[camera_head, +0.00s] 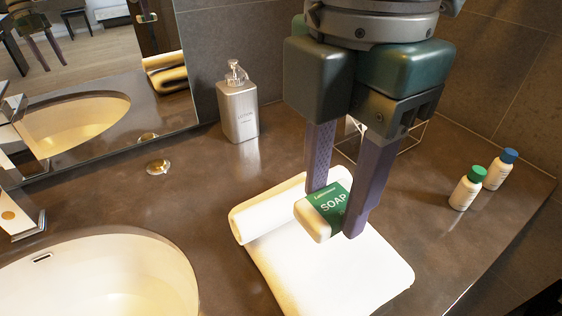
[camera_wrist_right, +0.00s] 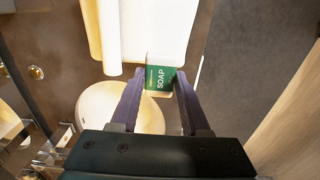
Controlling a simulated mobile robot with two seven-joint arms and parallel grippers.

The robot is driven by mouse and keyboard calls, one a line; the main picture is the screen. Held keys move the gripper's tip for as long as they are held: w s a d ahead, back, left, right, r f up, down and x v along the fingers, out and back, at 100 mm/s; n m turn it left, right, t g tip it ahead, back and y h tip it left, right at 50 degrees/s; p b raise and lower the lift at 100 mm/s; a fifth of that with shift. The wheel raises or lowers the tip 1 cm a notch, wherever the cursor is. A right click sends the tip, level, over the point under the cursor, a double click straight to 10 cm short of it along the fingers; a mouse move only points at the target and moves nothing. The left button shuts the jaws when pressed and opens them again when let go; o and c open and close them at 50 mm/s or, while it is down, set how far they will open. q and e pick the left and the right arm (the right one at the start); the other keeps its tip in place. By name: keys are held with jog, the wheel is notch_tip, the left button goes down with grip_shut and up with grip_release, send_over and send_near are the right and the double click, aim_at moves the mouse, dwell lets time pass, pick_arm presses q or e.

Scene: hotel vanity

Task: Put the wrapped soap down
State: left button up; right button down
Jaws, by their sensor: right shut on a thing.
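The wrapped soap (camera_head: 321,213) is a pale bar with a green band marked SOAP. My right gripper (camera_head: 332,211) is shut on it, one finger on each side, over the white towel (camera_head: 350,278). In the right wrist view the soap (camera_wrist_right: 158,76) is between the fingertips of my right gripper (camera_wrist_right: 158,80). The towel has a rolled end at its left and a flat part. I cannot tell whether the soap touches the towel. My left gripper is not in view.
A lotion dispenser (camera_head: 238,108) stands at the back. A green-capped bottle (camera_head: 467,190) and a blue-capped bottle (camera_head: 499,171) stand at the right. A sink (camera_head: 100,270) is at the front left, and a wire holder (camera_head: 412,137) is partly hidden behind my gripper.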

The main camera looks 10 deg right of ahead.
aim_at(317, 278)
notch_tip(317, 278, down, 12)
jog(key=shift+b, duration=0.6)
jog(key=shift+f, duration=0.15)
jog(key=shift+c, duration=1.9)
grip_release()
